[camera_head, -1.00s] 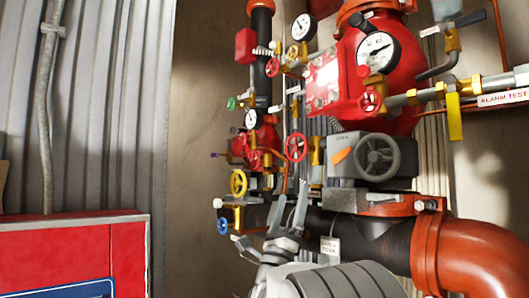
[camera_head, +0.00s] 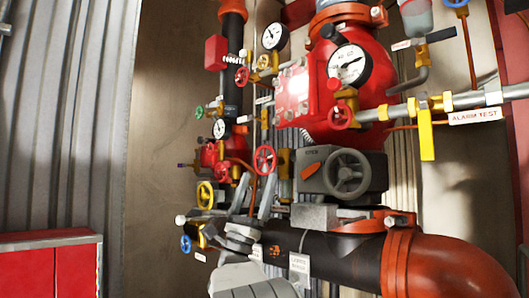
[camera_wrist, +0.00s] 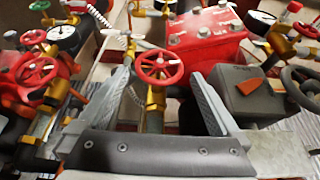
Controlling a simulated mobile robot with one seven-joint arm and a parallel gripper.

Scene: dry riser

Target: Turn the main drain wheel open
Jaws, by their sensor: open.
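A red handwheel (camera_head: 264,159) on a brass valve stands upright in front of the pipework, left of a grey box. No label that I can read shows whether it is the main drain wheel. In the wrist view the same red wheel (camera_wrist: 158,67) lies between and beyond my finger tips. My gripper (camera_head: 256,186) is open and empty, with its fingers pointing up just below the wheel. In the wrist view my gripper (camera_wrist: 163,84) shows one finger on each side of the valve stem. I cannot tell whether either finger touches it.
A grey box with a large grey handwheel (camera_head: 348,173) stands close on the right. Yellow (camera_head: 205,194) and blue (camera_head: 186,243) wheels are at lower left. A thick black pipe (camera_head: 335,255) runs below. The corrugated wall (camera_head: 65,130) is at left.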

